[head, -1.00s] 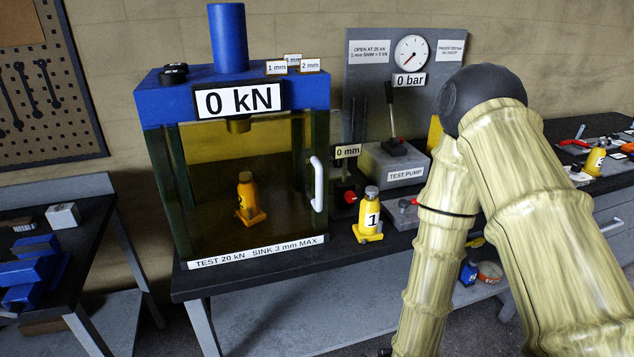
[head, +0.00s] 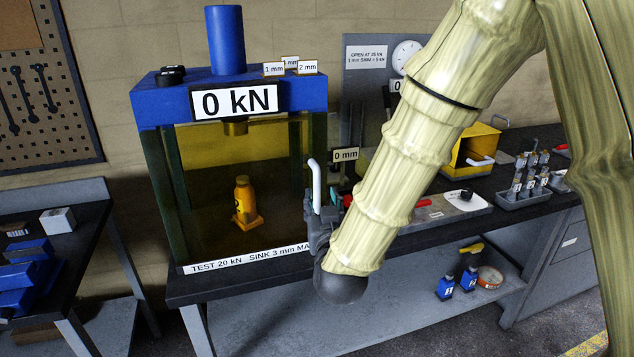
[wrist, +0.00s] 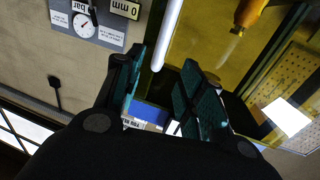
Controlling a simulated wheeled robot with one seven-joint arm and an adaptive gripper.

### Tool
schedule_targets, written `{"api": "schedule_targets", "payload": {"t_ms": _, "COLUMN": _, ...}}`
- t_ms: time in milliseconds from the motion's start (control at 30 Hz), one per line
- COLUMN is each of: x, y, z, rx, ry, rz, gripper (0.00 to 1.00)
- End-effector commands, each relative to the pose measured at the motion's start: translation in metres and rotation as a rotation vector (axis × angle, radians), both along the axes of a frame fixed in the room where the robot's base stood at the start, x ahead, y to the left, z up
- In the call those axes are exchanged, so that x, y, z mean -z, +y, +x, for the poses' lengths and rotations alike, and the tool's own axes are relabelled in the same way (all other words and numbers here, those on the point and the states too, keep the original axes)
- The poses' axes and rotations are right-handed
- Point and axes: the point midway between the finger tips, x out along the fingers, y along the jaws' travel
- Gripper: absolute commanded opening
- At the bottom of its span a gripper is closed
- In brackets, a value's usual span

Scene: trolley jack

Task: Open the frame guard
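The frame guard (head: 215,222) is a clear yellow-tinted panel across the front of the blue press frame (head: 160,112). It looks shut. Its white upright handle (head: 316,186) is on the right edge and also shows in the wrist view (wrist: 168,35). My gripper (head: 318,218) is at the lower part of the handle. In the wrist view my gripper (wrist: 162,80) is open, with the handle's end showing between its fingers. I cannot tell whether a finger touches it. A yellow jack (head: 244,203) stands upright behind the guard.
The press display (head: 235,101) reads 0 kN. My arm covers much of the test pump area to the right. A yellow box (head: 472,150) and a grey rack (head: 522,190) stand farther right on the bench. Blue bottles (head: 446,287) are on the lower shelf.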

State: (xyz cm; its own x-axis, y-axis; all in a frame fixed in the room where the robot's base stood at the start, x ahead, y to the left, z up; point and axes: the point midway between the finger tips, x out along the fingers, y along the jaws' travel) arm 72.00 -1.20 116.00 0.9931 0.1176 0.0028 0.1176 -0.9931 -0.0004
Motion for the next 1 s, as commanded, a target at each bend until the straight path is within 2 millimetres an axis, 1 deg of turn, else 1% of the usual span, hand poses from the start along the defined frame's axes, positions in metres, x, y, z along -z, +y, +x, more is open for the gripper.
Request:
{"api": "schedule_targets", "payload": {"t_ms": 167, "x": -0.002, "y": 0.002, "z": 0.023, "rx": 0.001, "ry": 0.0, "rz": 0.0, "gripper": 0.39}}
{"api": "schedule_targets", "payload": {"t_ms": 400, "x": -0.002, "y": 0.007, "z": 0.062, "rx": 0.0, "ry": 0.002, "rz": 0.0, "gripper": 0.39}}
{"api": "schedule_targets", "payload": {"t_ms": 600, "x": -0.001, "y": 0.01, "z": 0.088, "rx": 0.001, "ry": 0.002, "rz": 0.0, "gripper": 0.39}}
{"api": "schedule_targets", "payload": {"t_ms": 800, "x": 0.0, "y": 0.011, "z": 0.1, "rx": 0.0, "ry": 0.002, "rz": 0.0, "gripper": 0.39}}
{"api": "schedule_targets", "payload": {"t_ms": 1000, "x": 0.001, "y": 0.012, "z": 0.102, "rx": 0.0, "ry": 0.002, "rz": 0.0, "gripper": 0.39}}
